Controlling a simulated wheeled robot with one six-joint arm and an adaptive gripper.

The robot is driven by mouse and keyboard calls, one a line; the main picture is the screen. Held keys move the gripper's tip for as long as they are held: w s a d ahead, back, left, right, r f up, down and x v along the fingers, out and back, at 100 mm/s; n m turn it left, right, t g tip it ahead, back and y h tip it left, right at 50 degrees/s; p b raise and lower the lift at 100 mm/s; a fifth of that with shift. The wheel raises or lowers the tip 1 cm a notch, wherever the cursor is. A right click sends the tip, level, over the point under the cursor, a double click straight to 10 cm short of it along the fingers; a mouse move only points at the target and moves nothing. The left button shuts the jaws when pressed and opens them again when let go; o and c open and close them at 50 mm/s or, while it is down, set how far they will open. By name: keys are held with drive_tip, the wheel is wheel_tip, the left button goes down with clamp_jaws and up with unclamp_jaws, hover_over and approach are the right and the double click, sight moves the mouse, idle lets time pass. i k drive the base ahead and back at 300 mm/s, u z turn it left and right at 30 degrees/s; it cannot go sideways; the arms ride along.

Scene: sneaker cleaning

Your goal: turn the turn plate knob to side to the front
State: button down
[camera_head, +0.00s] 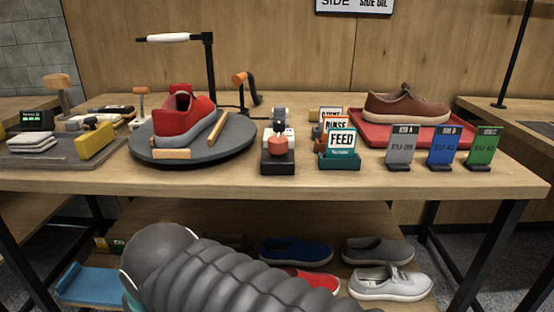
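The turn plate (235,140) is a round dark grey disc on the left half of the table. A red sneaker (183,117) stands on it, between small wooden blocks. A small dark box with a light face (278,162) stands just right of the plate. It bears a red-orange knob (278,142), which looks like the turn plate knob. Its pointing direction and any markings are too small to read. My ribbed dark grey arm crosses the bottom of the view, below the tabletop front edge. My gripper is not in view.
Teal FEED card stand (340,160) and grey (401,150), blue (444,148) and green (481,150) cards stand right of the knob. A red tray (372,133) holds a brown shoe (407,104). A black post (209,70) rises behind the plate. Shoes lie on the lower shelf.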

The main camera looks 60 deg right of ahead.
sight(278, 144)
drive_tip(key=z, duration=2.25)
drive_tip(key=k, duration=0.9)
drive_tip(key=z, duration=0.15)
